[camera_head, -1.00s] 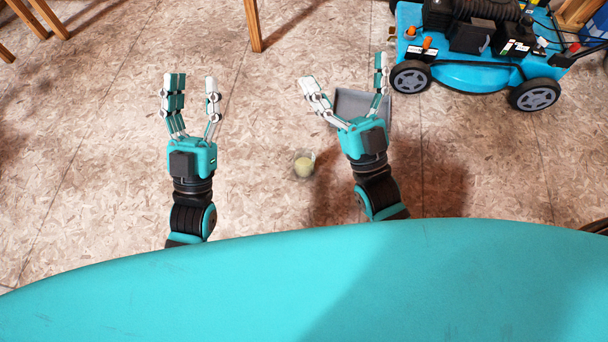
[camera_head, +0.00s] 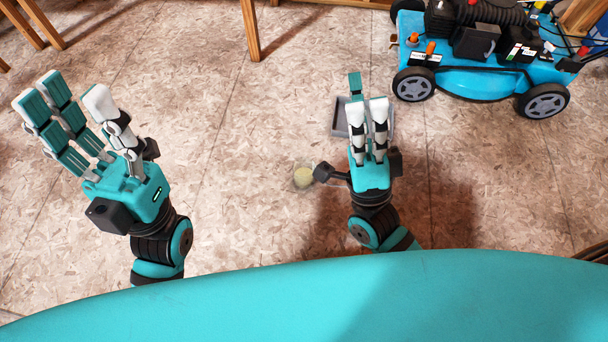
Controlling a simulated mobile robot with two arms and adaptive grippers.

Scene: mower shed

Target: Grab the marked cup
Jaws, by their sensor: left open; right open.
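A small clear cup (camera_head: 303,176) with something pale yellow inside stands on the floor between my two arms. I cannot make out a mark on it. My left gripper (camera_head: 72,108) is open and empty, well to the left of the cup and raised above the floor. My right gripper (camera_head: 368,105) is open, just right of and beyond the cup. A dark part at its wrist comes close to the cup's right edge in the picture; I cannot tell whether they touch.
A grey tray (camera_head: 341,118) lies on the floor, partly hidden behind my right gripper. A blue lawn mower (camera_head: 487,80) stands at the upper right. Wooden legs (camera_head: 250,30) stand at the top. The floor between my arms is otherwise clear.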

